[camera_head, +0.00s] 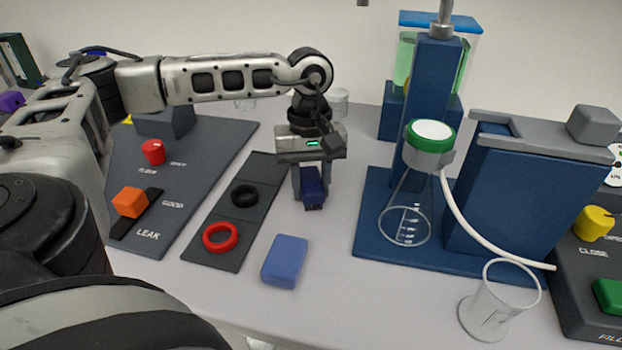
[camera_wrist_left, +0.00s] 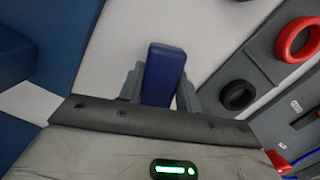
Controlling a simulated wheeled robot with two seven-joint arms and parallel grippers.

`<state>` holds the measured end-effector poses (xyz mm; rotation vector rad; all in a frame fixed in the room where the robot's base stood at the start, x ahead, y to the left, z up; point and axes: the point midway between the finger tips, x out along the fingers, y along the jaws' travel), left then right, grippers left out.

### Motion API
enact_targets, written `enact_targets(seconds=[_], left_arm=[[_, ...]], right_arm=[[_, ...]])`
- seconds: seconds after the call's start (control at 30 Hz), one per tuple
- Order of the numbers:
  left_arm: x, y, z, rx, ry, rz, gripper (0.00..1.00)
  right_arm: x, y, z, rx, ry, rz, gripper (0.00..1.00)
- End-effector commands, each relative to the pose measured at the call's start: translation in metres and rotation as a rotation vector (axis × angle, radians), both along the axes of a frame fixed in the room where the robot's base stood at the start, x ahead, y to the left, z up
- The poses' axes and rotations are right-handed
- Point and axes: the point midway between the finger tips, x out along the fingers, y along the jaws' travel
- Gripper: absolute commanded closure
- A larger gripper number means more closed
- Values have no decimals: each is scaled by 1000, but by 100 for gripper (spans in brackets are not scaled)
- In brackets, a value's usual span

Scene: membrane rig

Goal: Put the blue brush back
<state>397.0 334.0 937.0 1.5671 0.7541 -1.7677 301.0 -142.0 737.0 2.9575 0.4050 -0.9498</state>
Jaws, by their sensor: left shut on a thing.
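My left gripper (camera_head: 311,200) points down over the light table, to the right of the dark mat with two rings. It is shut on the blue brush (camera_head: 312,182), a dark blue block with a dark lower end. The brush also shows in the left wrist view (camera_wrist_left: 164,76), between the two grey fingers. I cannot tell whether the lower end touches the table. My right gripper is not in view.
A lighter blue block (camera_head: 285,261) lies near the dark mat (camera_head: 222,240), which holds a black ring (camera_head: 244,195) and a red ring (camera_head: 220,237). A blue stand (camera_head: 376,235) with a flask (camera_head: 405,220) is to the right. An empty glass (camera_head: 490,310) stands front right.

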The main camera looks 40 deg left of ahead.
Motion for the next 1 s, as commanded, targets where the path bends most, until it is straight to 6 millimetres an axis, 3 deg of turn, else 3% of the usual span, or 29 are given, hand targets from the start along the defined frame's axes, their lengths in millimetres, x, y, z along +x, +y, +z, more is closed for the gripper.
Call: enact_targets(seconds=[0.17, 0.2, 0.27, 0.67, 1.0], left_arm=[[0, 0, -5, 0, 1, 1, 87], [0, 0, -4, 0, 1, 1, 60], [0, 0, -4, 1, 1, 1, 44], [1, 0, 5, 0, -2, 1, 44], [6, 6, 71, -2, -5, 1, 44]], right_arm=[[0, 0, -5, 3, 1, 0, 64], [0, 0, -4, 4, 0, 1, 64], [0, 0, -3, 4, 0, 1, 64], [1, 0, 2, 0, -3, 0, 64], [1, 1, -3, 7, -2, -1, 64]])
